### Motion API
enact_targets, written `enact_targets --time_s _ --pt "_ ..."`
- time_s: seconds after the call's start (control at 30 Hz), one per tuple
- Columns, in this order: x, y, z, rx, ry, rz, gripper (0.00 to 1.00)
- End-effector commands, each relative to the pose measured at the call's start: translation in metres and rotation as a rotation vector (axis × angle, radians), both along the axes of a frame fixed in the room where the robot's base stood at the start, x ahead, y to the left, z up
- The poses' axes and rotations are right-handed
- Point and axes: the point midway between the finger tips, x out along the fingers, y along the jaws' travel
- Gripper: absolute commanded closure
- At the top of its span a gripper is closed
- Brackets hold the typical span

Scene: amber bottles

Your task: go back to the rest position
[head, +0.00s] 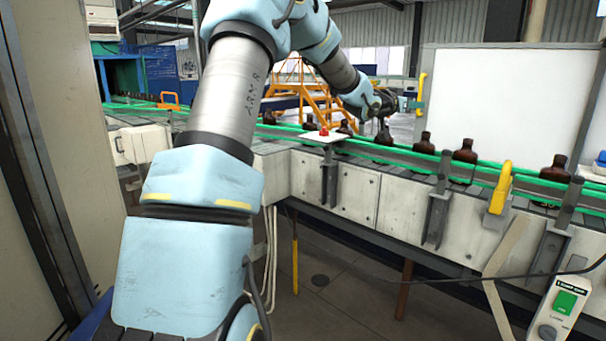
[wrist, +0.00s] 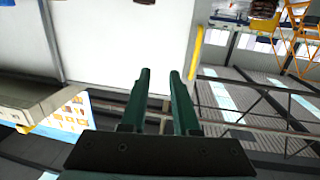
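My gripper (head: 382,122) is at the end of my outstretched arm, over the conveyor in the head view, and looks small there. In the wrist view its two green fingers (wrist: 159,73) stand apart with nothing between them. An amber bottle (head: 384,136) stands on the belt just below or behind the gripper in the head view; I cannot tell the gap between them. Other amber bottles stand along the belt, such as one to the right (head: 465,152) and one farther right (head: 555,170).
The conveyor (head: 350,190) with green guide rails runs across the view. A small white plate with a red button (head: 324,132) sits at its near edge. A yellow bracket (head: 500,188) and a control box (head: 560,311) are at right. A white board (head: 510,100) stands behind.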

Motion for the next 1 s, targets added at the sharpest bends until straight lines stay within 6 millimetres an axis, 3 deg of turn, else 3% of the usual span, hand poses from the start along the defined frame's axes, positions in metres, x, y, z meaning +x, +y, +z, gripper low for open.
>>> enact_targets --time_s 0.27,0.47,0.57,0.67,0.77,0.9,1.0 --pt "-0.007 0.041 -0.037 0.122 0.098 0.101 0.71" --pt "-0.023 0.094 -0.077 0.248 0.216 0.21 0.71" --pt "-0.039 0.131 -0.102 0.325 0.3 0.28 0.71" --pt "-0.067 0.181 -0.131 0.416 0.416 0.366 0.71" --pt "-0.107 0.235 -0.161 0.503 0.56 0.456 0.71" --pt "-0.178 0.301 -0.195 0.595 0.772 0.558 0.71" --pt "-0.233 0.337 -0.213 0.634 0.924 0.611 0.71"
